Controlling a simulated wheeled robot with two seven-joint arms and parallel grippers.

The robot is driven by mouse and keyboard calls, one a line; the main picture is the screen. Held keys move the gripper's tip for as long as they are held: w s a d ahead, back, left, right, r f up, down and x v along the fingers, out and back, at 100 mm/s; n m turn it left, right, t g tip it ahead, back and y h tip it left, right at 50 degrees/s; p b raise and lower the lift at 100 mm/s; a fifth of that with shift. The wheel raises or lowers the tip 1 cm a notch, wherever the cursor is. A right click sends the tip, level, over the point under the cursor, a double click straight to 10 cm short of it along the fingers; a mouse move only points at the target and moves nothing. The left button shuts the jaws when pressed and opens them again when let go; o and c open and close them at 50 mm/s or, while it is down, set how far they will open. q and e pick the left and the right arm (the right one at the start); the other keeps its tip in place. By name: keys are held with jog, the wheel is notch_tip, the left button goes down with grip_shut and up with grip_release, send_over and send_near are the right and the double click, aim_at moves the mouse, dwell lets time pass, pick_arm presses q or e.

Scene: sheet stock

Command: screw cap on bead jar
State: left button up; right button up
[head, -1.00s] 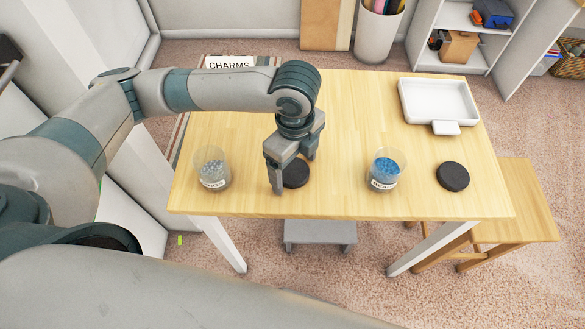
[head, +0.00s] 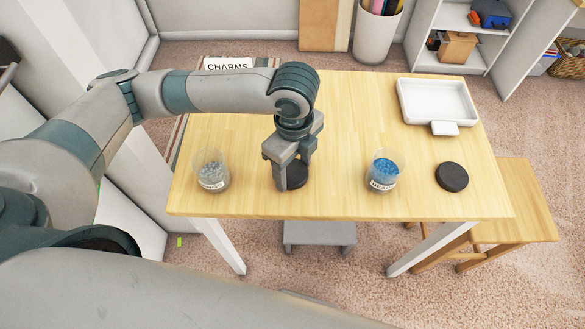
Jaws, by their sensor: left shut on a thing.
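The bead jar (head: 384,170) is a clear open jar holding blue beads, with a white label on its front, upright right of the table's middle. A round black cap (head: 452,177) lies flat to its right. A second black cap (head: 298,174) is at my left gripper (head: 287,180), which points down and is shut on it at the table top. The fingers partly hide this cap. A second clear jar (head: 211,170) with greyish contents and a small label stands left of the gripper. My right gripper is not in view.
The wooden table (head: 345,130) is clear in the middle. A white tray (head: 440,101) lies at the back right. A wooden stool (head: 522,205) stands right of the table. A sign reading CHARMS (head: 229,64) shows beyond the back left edge.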

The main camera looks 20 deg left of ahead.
aim_at(294, 172)
pick_arm(q)
jog(key=shift+r, duration=0.1)
